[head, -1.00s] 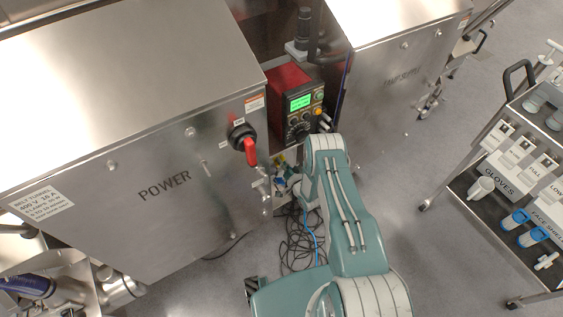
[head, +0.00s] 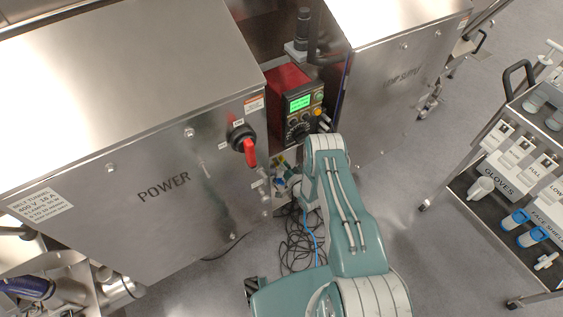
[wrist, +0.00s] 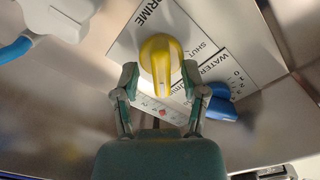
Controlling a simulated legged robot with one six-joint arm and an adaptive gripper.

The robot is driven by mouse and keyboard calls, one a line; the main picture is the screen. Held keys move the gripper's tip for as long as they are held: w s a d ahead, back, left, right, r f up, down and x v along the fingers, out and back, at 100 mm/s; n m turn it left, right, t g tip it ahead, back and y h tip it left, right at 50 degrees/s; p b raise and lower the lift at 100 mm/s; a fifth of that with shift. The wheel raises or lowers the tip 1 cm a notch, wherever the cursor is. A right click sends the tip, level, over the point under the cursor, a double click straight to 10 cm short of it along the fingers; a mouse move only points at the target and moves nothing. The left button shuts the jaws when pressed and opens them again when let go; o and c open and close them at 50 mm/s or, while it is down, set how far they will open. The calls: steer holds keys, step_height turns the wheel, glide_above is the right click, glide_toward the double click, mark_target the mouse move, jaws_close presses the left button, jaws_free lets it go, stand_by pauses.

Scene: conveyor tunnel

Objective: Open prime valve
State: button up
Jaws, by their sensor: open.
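The prime valve has a yellow knob (wrist: 160,62) on a white label plate (wrist: 205,45) marked PRIME and SHUT, in the wrist view. My gripper (wrist: 158,78) is open, with one finger on each side of the knob's lower part. I cannot tell whether the fingers touch it. A blue knob (wrist: 222,104) marked WATER sits just right of the right finger.
In the head view, the POWER cabinet (head: 120,130) with a red-handled switch (head: 249,152) stands left of the gap. A red control box (head: 290,90) is above it. Black cables (head: 300,245) lie on the floor. A glove cart (head: 520,180) stands at the right.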

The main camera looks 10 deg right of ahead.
steer(key=v, duration=1.1)
steer(key=shift+s, duration=0.3)
